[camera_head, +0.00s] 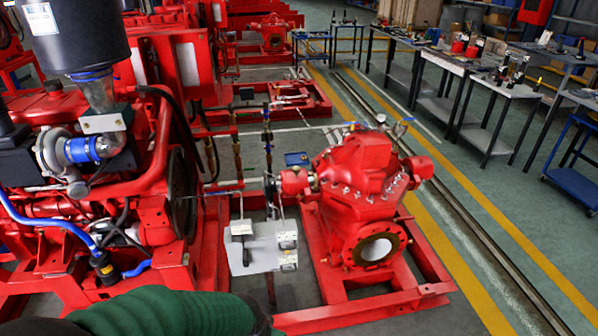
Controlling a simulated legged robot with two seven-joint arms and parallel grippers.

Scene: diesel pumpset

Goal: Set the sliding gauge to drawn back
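I cannot make out for certain which item is the sliding gauge. A light grey block (262,255) with small dark and white fittings stands between the engine and the red pump, near the bottom middle. Whether it bears the gauge, I cannot tell. A dark green, ribbed arm part of mine (165,313) comes in at the bottom left and reaches to below the grey block. Its gripper fingers do not show. My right gripper is outside the picture.
A red engine (100,170) fills the left. The red pump (362,190) stands on a red base frame (420,293). Workbenches (480,70) with small tools line the right behind yellow floor lines. A blue trolley (575,184) stands at the right edge. The floor between is clear.

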